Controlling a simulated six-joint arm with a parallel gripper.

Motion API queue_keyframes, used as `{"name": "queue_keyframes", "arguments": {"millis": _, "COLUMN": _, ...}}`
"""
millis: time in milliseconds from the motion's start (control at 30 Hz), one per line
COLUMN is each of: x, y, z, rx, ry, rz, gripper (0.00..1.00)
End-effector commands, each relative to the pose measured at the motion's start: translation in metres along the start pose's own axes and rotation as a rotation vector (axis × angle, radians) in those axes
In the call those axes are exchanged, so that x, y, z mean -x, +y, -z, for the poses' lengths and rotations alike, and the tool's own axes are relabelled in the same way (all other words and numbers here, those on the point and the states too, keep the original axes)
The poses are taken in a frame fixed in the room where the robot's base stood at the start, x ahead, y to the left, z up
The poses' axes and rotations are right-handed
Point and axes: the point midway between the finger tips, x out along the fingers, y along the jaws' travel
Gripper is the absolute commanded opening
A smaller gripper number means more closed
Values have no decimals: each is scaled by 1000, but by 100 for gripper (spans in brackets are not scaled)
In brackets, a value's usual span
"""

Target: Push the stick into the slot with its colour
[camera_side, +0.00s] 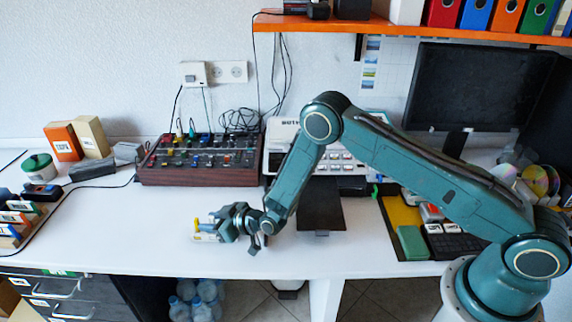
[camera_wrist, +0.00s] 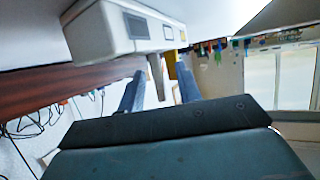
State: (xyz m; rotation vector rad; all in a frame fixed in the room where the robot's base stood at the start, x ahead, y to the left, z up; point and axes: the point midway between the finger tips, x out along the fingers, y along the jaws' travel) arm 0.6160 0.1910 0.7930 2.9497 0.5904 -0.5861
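My gripper (camera_side: 215,226) is low over the white desk, left of centre, with its fingers pointing left in the side view. A small yellow piece (camera_side: 197,226) shows at its fingertips, beside a small white item (camera_side: 206,238). In the wrist view my two fingers (camera_wrist: 160,90) stand apart, with a grey piece (camera_wrist: 156,76) and a yellow piece (camera_wrist: 171,65) between or just beyond them. I cannot tell whether the fingers grip either. No slot is clear.
A wood-sided console (camera_side: 200,160) with knobs and a white machine (camera_side: 290,135) stand behind the gripper. Small colour-marked racks (camera_side: 14,222) stand at the far left. A green box (camera_side: 411,242) lies to the right. The desk (camera_side: 115,235) left of the gripper is clear.

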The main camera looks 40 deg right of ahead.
Motion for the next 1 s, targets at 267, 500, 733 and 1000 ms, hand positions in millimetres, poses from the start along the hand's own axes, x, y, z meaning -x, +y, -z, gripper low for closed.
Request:
{"name": "queue_keyframes", "arguments": {"millis": 267, "x": 0, "y": 0, "z": 0, "rx": 0, "ry": 0, "rz": 0, "gripper": 0}}
{"name": "queue_keyframes", "arguments": {"millis": 500, "x": 0, "y": 0, "z": 0, "rx": 0, "ry": 0, "rz": 0, "gripper": 0}}
{"name": "queue_keyframes", "arguments": {"millis": 733, "x": 2, "y": 0, "z": 6, "rx": 0, "ry": 1, "rz": 0, "gripper": 0}}
{"name": "queue_keyframes", "arguments": {"millis": 1000, "x": 12, "y": 0, "z": 31, "rx": 0, "ry": 3, "rz": 0, "gripper": 0}}
